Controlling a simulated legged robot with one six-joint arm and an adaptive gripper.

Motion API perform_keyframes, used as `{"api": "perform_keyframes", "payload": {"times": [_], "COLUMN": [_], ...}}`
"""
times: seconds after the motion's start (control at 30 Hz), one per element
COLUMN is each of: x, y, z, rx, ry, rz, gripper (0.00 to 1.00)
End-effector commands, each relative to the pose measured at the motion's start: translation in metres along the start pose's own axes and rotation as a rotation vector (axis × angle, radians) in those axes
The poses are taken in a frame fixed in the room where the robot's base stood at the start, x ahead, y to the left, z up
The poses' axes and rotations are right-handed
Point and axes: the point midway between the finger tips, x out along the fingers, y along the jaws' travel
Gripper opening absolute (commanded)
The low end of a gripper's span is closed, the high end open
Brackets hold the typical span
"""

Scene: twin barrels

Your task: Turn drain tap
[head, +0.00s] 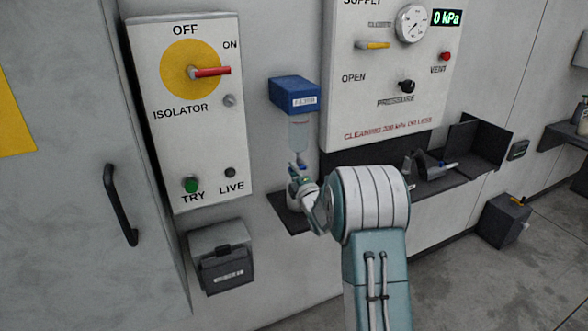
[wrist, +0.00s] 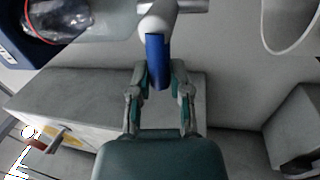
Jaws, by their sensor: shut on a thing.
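The drain tap shows in the wrist view as a blue lever (wrist: 156,52) under a rounded white body (wrist: 158,20). My gripper (wrist: 158,78) has one finger on each side of the blue lever and is shut on it. In the head view my gripper (head: 298,170) is just below the clear bowl (head: 299,135) of the blue filter unit (head: 293,93) on the wall. Only a little blue of the tap shows there; my gripper and wrist hide most of it.
The isolator panel (head: 186,140), with a red handle (head: 210,71), is left of the filter. The supply panel (head: 350,90), with a gauge reading 0 kPa, is to the right. A dark shelf (head: 288,213) lies below my gripper. A grey box (head: 220,262) hangs at lower left.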

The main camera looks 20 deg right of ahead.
Motion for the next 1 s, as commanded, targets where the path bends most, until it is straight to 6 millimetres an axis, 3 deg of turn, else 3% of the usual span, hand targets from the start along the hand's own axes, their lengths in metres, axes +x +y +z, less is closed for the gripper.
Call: {"api": "perform_keyframes", "payload": {"times": [0.7,0.73,0.8,1.0], "x": [-0.002,-0.0021,-0.0021,-0.0017], "y": [-0.0102,-0.0103,-0.0104,-0.0073], "z": [-0.0025,-0.0026,-0.0024,-0.0009], "rx": [-0.075,-0.075,-0.075,-0.075], "ry": [0.02,0.02,0.02,0.018], "rz": [-0.015,-0.015,-0.015,-0.009], "gripper": [0.0,0.29,0.59,0.59]}}
